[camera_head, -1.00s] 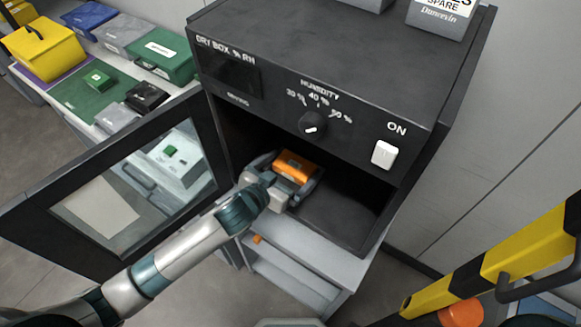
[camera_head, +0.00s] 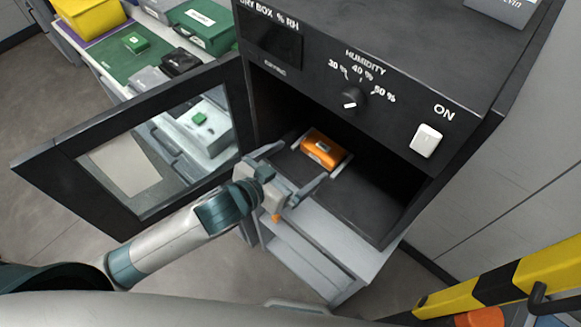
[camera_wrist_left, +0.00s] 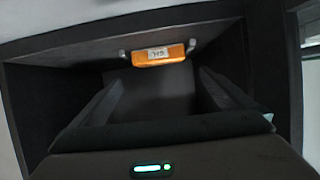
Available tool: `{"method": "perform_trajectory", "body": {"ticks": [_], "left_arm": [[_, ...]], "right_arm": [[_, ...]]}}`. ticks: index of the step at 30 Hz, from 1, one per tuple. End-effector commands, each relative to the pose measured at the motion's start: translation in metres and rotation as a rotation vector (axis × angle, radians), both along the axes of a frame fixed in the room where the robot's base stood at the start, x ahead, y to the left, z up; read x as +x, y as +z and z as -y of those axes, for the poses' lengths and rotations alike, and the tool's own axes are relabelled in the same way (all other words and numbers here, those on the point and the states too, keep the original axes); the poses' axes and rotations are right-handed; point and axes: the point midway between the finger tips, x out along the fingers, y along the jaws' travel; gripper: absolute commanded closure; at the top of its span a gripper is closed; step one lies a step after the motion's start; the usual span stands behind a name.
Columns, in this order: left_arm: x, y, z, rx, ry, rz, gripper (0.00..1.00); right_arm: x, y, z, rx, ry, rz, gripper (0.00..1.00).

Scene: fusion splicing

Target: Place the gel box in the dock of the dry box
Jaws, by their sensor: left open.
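The orange gel box (camera_head: 323,149) with a pale label rests inside the open dry box (camera_head: 400,131), toward the left of its floor. It also shows in the left wrist view (camera_wrist_left: 158,55), where small grey posts stand at both its ends; whether it is fully seated in the dock cannot be told. My left gripper (camera_head: 304,163) is open and empty at the dry box opening, its fingers pointing inward. The gel box lies beyond the fingertips, with a gap in the left wrist view. My right gripper is not in view.
The dry box door (camera_head: 140,160) stands open on the left, close to my left arm. A humidity knob (camera_head: 352,98) and a white ON switch (camera_head: 426,141) are on the front panel. The compartment floor right of the gel box is clear. A yellow-black bar (camera_head: 510,283) is at lower right.

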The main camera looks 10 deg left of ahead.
Motion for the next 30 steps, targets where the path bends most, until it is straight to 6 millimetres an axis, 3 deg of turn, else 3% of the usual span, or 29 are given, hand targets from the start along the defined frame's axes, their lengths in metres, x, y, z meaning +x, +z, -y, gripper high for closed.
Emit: {"method": "perform_trajectory", "body": {"ticks": [6,30], "left_arm": [[-0.014,0.007,-0.009,0.000,-0.001,0.000,0.00],[-0.019,0.002,-0.016,0.014,0.034,-0.028,0.00]], "right_arm": [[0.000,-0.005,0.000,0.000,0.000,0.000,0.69],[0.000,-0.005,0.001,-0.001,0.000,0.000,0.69]]}}
